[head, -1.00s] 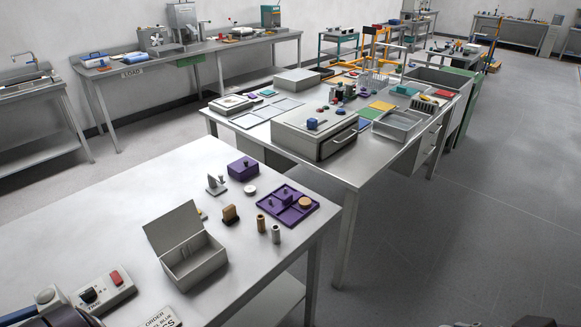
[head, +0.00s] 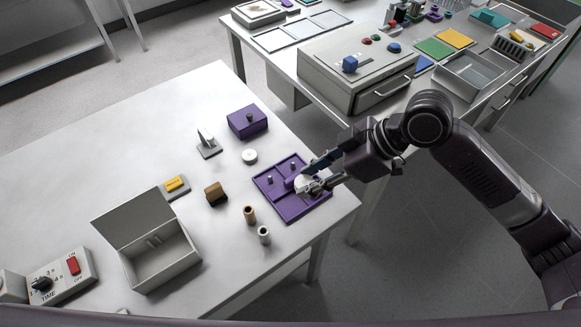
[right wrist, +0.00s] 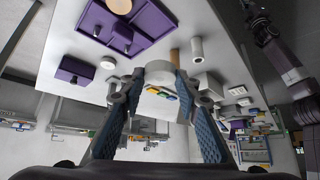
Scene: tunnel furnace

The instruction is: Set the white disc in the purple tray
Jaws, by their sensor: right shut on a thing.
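The purple tray (head: 291,211) lies near the right edge of the near table, with small pegs standing in it. My right gripper (head: 307,181) is over the tray's right part and hides some of it. It is shut on a pale round piece, which looks like a white disc (right wrist: 159,70), between the fingertips in the right wrist view. I cannot tell whether that piece touches the tray. A tan disc (right wrist: 119,5) is in the tray in the right wrist view. Another small white disc (head: 249,156) lies on the table between tray and purple box. My left gripper is out of view.
A purple box (head: 248,122) with a knob stands behind the tray. A tan cylinder (head: 249,214) and a white cylinder (head: 264,235) stand in front of it. A brown block (head: 215,194) and an open grey box (head: 160,260) are farther left. The table's far left is clear.

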